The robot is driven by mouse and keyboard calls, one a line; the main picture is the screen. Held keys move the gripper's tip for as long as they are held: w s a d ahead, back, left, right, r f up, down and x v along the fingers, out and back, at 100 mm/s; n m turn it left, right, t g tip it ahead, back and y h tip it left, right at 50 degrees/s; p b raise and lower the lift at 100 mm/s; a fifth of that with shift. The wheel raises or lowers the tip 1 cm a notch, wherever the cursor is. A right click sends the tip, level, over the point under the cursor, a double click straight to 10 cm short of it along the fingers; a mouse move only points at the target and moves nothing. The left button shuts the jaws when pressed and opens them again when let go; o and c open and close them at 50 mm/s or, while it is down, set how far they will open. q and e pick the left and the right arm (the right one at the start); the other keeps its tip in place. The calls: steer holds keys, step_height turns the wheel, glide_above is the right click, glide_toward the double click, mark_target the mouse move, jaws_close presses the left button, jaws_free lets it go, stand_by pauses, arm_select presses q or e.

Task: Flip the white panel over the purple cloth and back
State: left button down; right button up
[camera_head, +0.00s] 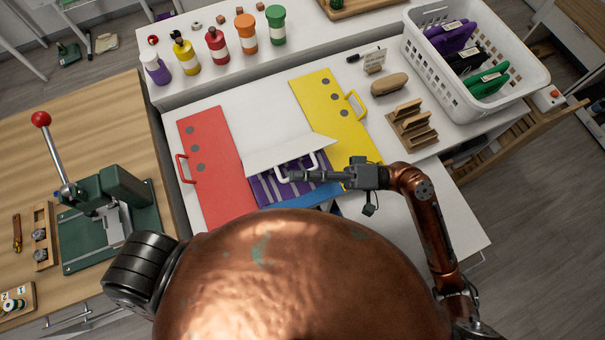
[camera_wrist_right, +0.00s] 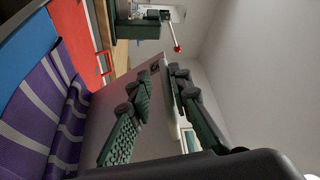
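The white panel (camera_head: 290,150) is tilted up, its near edge raised above the purple cloth (camera_head: 262,191) with pale stripes. Its white handle (camera_head: 283,173) stands out toward me. My right gripper (camera_head: 291,177) reaches in from the right, with its fingertips at the handle. In the right wrist view the gripper's dark green fingers (camera_wrist_right: 165,138) are spread apart, with the grey-looking panel (camera_wrist_right: 100,105) behind them; contact with the handle is unclear. The striped cloth (camera_wrist_right: 45,112) lies at the left there. My left gripper is out of view.
A red panel (camera_head: 212,160) lies left and a yellow panel (camera_head: 335,115) right, both with handles. A blue surface (camera_head: 316,197) shows beside the cloth. Bottles (camera_head: 217,46) stand behind. A wooden rack (camera_head: 412,128) and white basket (camera_head: 452,88) stand right; a green press (camera_head: 110,210) is left.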

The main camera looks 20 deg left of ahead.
steer(key=shift+o, duration=0.9)
steer(key=shift+r, duration=0.1)
steer(key=shift+d, duration=0.1)
steer(key=v, duration=1.2)
